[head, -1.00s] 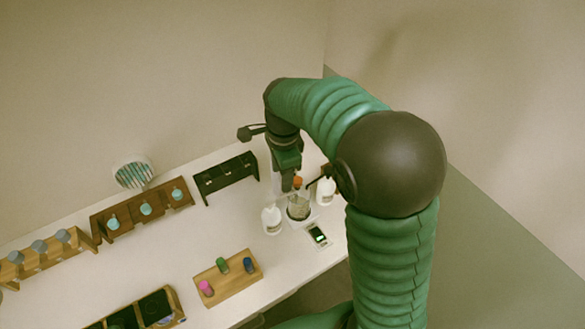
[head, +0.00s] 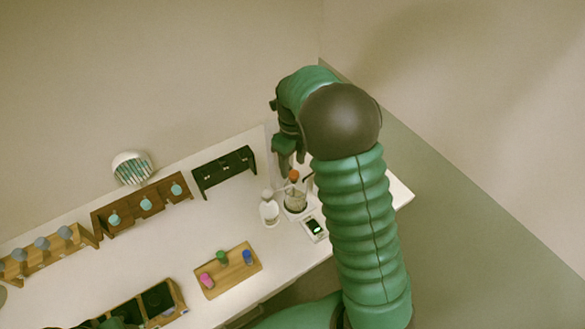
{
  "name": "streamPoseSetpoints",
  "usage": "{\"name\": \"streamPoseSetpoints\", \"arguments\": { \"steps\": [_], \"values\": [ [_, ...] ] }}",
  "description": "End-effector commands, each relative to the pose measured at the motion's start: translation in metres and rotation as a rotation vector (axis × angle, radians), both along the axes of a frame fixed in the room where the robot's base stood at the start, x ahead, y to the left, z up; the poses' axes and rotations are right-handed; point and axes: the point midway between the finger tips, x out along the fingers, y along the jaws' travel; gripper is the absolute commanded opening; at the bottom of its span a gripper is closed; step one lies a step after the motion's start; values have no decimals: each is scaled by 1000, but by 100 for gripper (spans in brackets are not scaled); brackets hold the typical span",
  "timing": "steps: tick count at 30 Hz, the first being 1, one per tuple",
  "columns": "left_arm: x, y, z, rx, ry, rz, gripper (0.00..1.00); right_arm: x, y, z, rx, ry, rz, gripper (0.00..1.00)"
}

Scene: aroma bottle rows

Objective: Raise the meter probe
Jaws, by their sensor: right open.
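An orange-topped probe (head: 294,175) stands in a clear glass beaker (head: 296,203) near the back right of the white table. The meter (head: 314,228), with a small lit green display, lies just in front of the beaker. My right gripper (head: 291,164) hangs just above and behind the orange top, open. It is too small to tell whether a finger touches the probe. My right arm covers the table right of the beaker. My left gripper does not show; only a green piece, likely my left arm, shows at the bottom left edge.
A white bottle (head: 269,212) stands close left of the beaker. A black rack (head: 224,173) and a brown rack with bottles (head: 142,207) line the back. A wooden tray (head: 228,274) with pink, green and blue stoppers lies in front. The table's middle is clear.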

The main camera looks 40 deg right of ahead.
Motion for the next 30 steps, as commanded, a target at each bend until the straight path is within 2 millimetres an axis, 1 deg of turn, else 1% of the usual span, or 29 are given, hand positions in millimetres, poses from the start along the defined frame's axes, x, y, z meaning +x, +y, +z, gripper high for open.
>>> {"name": "streamPoseSetpoints", "arguments": {
  "steps": [1, 3, 6, 9, 15, 26, 27, 30],
  "values": [
    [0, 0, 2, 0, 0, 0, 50, -1, 0, -9, 1, 4, -1, 50],
    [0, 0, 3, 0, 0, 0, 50, -1, 0, -20, 1, 2, -1, 50],
    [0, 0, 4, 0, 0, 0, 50, -1, 0, -31, 0, 1, 0, 50],
    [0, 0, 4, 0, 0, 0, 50, -1, 0, -35, 1, 0, 0, 50],
    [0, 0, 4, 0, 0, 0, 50, 0, 0, -35, 0, -1, 1, 50],
    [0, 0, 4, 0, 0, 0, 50, 0, 0, -35, 0, -1, 1, 3],
    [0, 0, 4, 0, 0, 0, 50, 0, 0, -35, 0, -1, 1, 0],
    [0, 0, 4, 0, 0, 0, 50, 0, 0, -35, -1, -1, 0, 0]
  ]
}}
